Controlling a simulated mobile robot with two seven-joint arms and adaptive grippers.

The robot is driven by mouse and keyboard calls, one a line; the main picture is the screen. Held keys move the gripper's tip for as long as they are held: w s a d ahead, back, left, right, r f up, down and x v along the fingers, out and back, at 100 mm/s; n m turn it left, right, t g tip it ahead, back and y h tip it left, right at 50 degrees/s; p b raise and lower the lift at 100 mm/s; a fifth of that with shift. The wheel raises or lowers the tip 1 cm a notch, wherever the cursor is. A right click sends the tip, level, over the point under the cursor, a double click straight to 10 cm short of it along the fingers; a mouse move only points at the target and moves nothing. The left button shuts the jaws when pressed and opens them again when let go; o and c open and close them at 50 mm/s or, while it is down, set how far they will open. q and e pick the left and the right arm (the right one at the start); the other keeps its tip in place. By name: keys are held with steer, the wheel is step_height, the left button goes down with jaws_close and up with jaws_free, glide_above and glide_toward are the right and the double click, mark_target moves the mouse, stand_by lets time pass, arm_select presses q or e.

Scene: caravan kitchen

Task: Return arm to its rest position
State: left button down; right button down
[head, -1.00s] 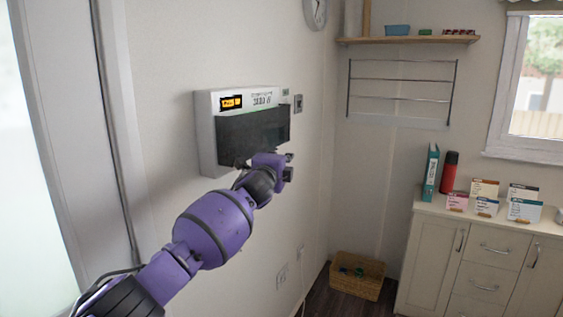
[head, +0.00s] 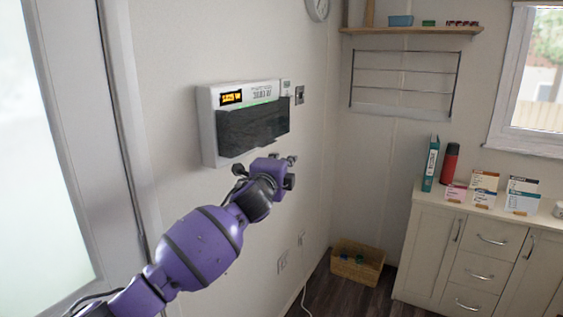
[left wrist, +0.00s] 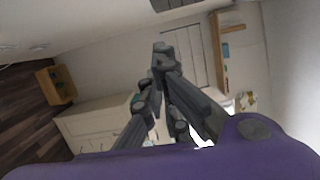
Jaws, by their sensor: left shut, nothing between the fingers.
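My left arm is purple and dark grey and reaches in from the lower left of the head view. My left gripper (head: 289,170) is just below and in front of the white wall box with a dark cover (head: 254,124), apart from it as far as I can tell. In the left wrist view the left gripper's dark fingers (left wrist: 160,62) meet at their tips, shut with nothing between them. My right gripper shows in neither view.
A white door frame (head: 118,110) stands close to my arm on the left. A cabinet (head: 480,255) with cards, a binder and a red flask is at the right. A wicker basket (head: 345,268) sits on the floor. A shelf (head: 410,30) hangs above a wire rack.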

arm_select(q)
steer(key=s+d+r+n+h, duration=0.2)
steer(key=s, duration=0.1)
steer(key=s+a+f+n+g+y, duration=0.1)
steer(key=s+a+f+n, duration=0.25)
steer(key=s+f, duration=0.55)
steer(key=s+a+f+n+g, duration=0.15)
steer(key=s+f+n, duration=0.35)
steer(key=f, duration=0.8)
steer(key=s+a+f+n+y, duration=0.1)
steer(key=s+a+f+n, duration=0.3)
steer(key=s+f, duration=0.45)
steer(key=s+a+f+n+g+y, duration=0.1)
steer(key=s+a+f, duration=0.3)
steer(key=s+f, duration=0.4)
steer(key=s+a+f+n+g+y, duration=0.2)
steer(key=s+a+f, duration=0.3)
steer(key=s, duration=1.1)
steer(key=s+a+f+n+g+y+p, duration=0.1)
steer(key=s+a+f+n+g, duration=0.2)
steer(key=s+f, duration=0.8)
steer(key=shift+s+a+f+n+y, duration=0.2)
steer(key=shift+s+a+n+y, duration=0.15)
steer(key=shift+s+a, duration=0.3)
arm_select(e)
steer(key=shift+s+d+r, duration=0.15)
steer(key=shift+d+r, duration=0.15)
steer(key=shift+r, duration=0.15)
